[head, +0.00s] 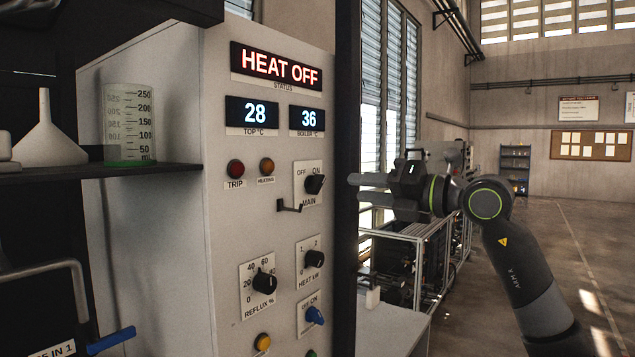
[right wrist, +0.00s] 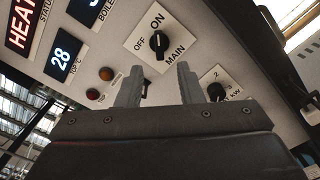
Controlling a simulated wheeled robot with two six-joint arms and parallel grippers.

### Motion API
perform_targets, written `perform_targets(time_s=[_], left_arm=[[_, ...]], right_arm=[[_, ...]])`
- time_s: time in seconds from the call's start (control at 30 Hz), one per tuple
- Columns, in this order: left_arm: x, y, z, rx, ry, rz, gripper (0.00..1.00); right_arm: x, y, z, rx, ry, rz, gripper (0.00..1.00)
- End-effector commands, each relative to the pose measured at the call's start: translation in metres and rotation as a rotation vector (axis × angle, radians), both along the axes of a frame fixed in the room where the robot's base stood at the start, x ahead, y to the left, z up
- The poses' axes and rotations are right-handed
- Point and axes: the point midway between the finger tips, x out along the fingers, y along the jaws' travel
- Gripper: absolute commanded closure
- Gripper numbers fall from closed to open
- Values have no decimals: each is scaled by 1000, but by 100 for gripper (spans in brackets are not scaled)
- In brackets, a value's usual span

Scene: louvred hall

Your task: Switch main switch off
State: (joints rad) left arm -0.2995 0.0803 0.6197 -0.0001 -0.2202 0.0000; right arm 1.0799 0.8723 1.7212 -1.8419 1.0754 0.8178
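The main switch is a black rotary knob (head: 315,184) on a white plate marked OFF, ON and MAIN, on the upright grey panel. In the right wrist view the knob (right wrist: 159,44) points toward the ON mark. My right gripper (head: 356,189) is to the right of the panel in the head view, its fingers pointing left toward the knob. In the right wrist view its two fingers (right wrist: 160,70) are apart with nothing gripped, and the knob lies beyond the gap between them. My left gripper is not in view.
A small black bracket (head: 289,206) juts out just below and left of the main switch. The heat knob (head: 315,258), reflux knob (head: 264,283) and a blue OFF/ON switch (head: 315,315) sit lower. A dark shelf (head: 150,171) holding a beaker (head: 129,125) is at left. The display reads HEAT OFF.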

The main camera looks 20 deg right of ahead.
Motion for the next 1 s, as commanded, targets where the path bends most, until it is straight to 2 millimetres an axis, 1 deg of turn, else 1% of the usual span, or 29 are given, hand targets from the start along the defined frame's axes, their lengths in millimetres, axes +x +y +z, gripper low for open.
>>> perform_targets(time_s=[0.03,0.1,0.6,0.67,0.87,0.93,1.0], left_arm=[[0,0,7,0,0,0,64],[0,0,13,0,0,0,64],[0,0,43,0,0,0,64],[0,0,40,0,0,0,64],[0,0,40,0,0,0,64],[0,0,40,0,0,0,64],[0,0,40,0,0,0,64]], right_arm=[[5,5,3,3,1,4,66],[13,12,4,3,2,6,66],[68,56,3,3,1,6,66],[68,53,0,1,-1,1,66],[68,54,0,1,-1,1,66],[68,54,0,1,-1,1,73],[68,54,0,1,-1,1,82]])
